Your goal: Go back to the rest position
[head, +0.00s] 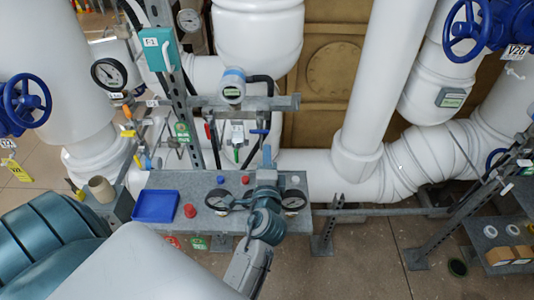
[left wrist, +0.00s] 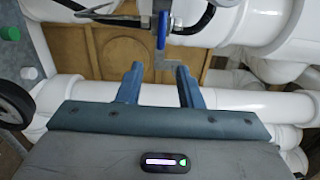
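My left arm comes in from the bottom left of the head view, and its gripper (head: 267,155) is above the grey metal shelf at the middle. In the left wrist view the two blue-grey fingers of the left gripper (left wrist: 160,80) stand apart with nothing between them. A blue valve lever (left wrist: 162,30) hangs just beyond the fingertips in that view; I cannot tell how far away it is. My right gripper is not in view.
The grey shelf (head: 165,181) holds a blue tray (head: 155,206), a red knob (head: 190,211) and gauges. Thick white pipes (head: 362,85) stand behind. Blue handwheels (head: 27,104) are at the left and upper right (head: 467,29). Bare floor (head: 360,265) shows at lower right.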

